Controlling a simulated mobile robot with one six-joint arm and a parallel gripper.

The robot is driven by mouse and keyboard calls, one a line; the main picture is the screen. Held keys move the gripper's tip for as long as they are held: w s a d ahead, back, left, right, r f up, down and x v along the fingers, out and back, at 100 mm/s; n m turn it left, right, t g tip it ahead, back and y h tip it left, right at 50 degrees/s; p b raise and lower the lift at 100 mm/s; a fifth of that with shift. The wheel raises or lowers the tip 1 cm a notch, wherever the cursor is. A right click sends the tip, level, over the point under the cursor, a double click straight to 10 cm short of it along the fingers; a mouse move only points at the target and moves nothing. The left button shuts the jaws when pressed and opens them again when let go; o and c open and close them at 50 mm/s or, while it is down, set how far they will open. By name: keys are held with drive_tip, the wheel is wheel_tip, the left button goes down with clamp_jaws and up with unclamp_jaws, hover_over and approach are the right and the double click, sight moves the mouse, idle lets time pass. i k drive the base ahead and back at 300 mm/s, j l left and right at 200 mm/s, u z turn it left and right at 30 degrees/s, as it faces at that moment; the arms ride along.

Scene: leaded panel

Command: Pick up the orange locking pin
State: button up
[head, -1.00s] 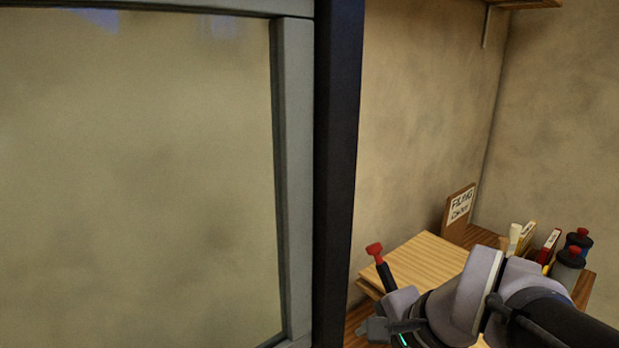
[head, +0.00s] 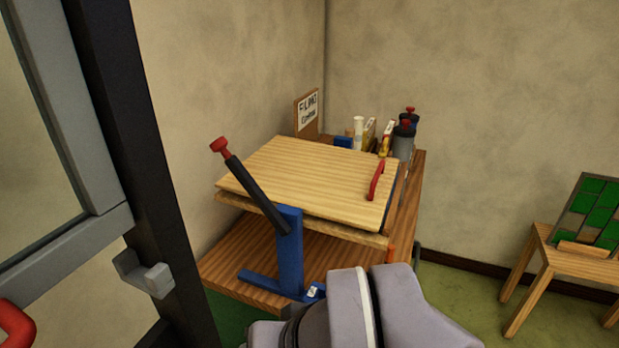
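My arm's grey wrist links rise from the bottom edge and stand in front of the bench's lower right part. My gripper's fingers are outside the picture, so I cannot see whether they hold anything.
A hinged-looking wooden board (head: 300,180) with a red handle (head: 376,181) lies over the bench (head: 225,262). A blue bracket (head: 290,255) holds a slanted black lever (head: 257,193) with a red knob. A dark door post (head: 135,150) stands left. A stool (head: 560,262) with a green panel (head: 590,215) stands right.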

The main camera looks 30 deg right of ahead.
sight(391, 249)
drive_tip(key=l+z, duration=0.2)
drive_tip(key=z, duration=1.05)
drive_tip(key=i+l+u, duration=0.2)
drive_tip(key=u, duration=0.25)
drive_tip(key=i+l+u, duration=0.1)
drive_tip(key=l+u, duration=0.35)
drive_tip(key=i+l+u, duration=0.1)
drive_tip(key=l+u, duration=0.65)
drive_tip(key=u, duration=0.15)
drive_tip(key=l+u, duration=0.45)
drive_tip(key=k+l+u, duration=0.15)
drive_tip(key=l+u, duration=0.25)
drive_tip(key=k+l+u, duration=0.15)
drive_tip(key=l+u, duration=0.15)
drive_tip(key=u, duration=0.15)
drive_tip(key=k+l+u, duration=0.2)
drive_tip(key=u, duration=0.25)
